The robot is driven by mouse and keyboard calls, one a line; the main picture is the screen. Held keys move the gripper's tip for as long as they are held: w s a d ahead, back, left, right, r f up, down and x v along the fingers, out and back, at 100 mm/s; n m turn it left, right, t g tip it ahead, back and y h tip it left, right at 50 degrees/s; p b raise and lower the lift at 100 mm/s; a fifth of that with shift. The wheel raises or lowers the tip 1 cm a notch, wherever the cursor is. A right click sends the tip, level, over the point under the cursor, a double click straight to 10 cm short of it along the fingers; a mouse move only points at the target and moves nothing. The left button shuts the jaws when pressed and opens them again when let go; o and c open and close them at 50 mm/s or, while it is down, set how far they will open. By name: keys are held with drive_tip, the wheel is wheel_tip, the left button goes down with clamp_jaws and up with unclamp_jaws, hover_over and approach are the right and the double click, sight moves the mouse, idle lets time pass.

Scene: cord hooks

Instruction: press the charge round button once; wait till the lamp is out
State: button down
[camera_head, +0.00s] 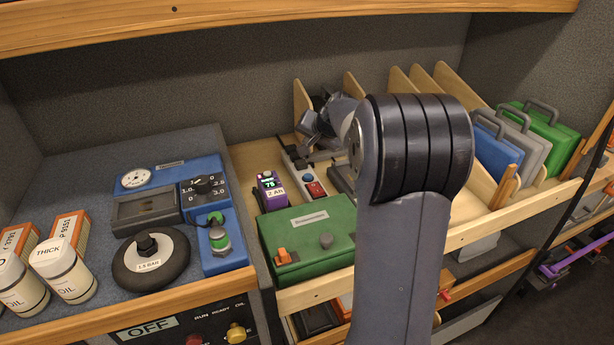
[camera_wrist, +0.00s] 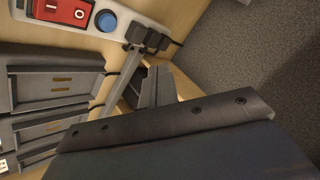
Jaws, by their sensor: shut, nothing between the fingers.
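A pale grey strip (camera_wrist: 122,30) carries a round blue button (camera_wrist: 106,21) and a red switch block (camera_wrist: 66,10). The blue button also shows in the head view (camera_head: 307,178), beside the red block (camera_head: 316,189). No label on the blue button can be read, and I cannot make out a lit lamp on the strip. My arm hides part of the gripper in the head view.
A green box (camera_head: 308,240) is in front. Grey trays (camera_wrist: 60,75) lie near the strip. Wooden dividers (camera_head: 482,172) and cases stand to the right; a blue gauge panel (camera_head: 160,172) is left.

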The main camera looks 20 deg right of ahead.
sight(309, 178)
drive_tip(key=shift+f+b, duration=3.3)
drive_tip(key=shift+f, duration=1.05)
drive_tip(key=shift+f+b, duration=0.4)
drive_tip(key=shift+b, duration=0.1)
drive_tip(key=shift+f+b, duration=0.45)
drive_tip(key=shift+r, duration=0.1)
drive_tip(key=shift+r+p, duration=0.6)
drive_tip(key=shift+r, duration=0.15)
drive_tip(key=shift+r+p, duration=1.9)
drive_tip(key=shift+r, duration=0.6)
